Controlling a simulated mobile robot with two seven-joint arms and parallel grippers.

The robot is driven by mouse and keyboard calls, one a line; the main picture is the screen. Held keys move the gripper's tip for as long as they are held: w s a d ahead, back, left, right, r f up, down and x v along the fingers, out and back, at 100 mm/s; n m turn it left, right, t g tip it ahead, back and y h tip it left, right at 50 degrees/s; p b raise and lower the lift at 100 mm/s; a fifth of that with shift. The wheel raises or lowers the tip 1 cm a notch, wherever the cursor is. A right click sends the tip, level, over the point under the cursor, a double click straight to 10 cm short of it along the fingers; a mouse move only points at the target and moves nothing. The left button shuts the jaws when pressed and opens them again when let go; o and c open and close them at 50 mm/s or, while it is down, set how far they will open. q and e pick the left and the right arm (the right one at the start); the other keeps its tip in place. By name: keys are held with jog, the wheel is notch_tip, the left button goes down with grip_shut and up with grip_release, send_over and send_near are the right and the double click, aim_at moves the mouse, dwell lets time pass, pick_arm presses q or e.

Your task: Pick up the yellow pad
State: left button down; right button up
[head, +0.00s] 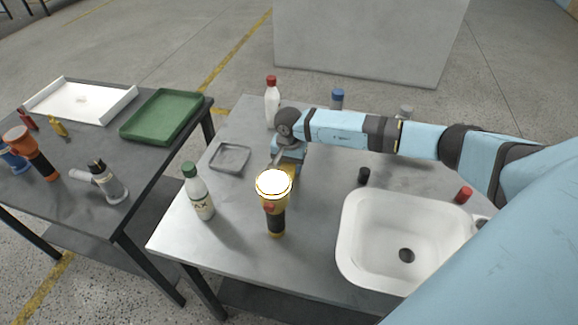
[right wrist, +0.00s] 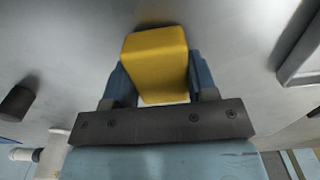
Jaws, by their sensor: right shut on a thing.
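The yellow pad (right wrist: 157,62) is a thick block between the two blue fingers of my right gripper (right wrist: 160,78) in the right wrist view. The fingers are shut on its sides. In the head view, my right gripper (head: 284,163) is over the middle of the grey table, behind the yellow flashlight. Only a small part of the pad (head: 291,178) shows there, partly hidden by the flashlight and gripper. I cannot tell whether the pad is clear of the table. My left gripper is out of view.
The lit flashlight (head: 275,215) stands close in front of the gripper. A green-capped bottle (head: 200,196) and a grey tray (head: 230,158) are to the left. A white basin (head: 352,235) is at right. A red-capped bottle (head: 272,104) stands behind.

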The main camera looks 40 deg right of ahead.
aim_at(289, 164)
notch_tip(289, 164, up, 20)
jog(key=shift+b, duration=0.45)
jog(key=shift+f, duration=0.15)
jog(key=shift+o, duration=0.3)
jog(key=shift+s, duration=0.15)
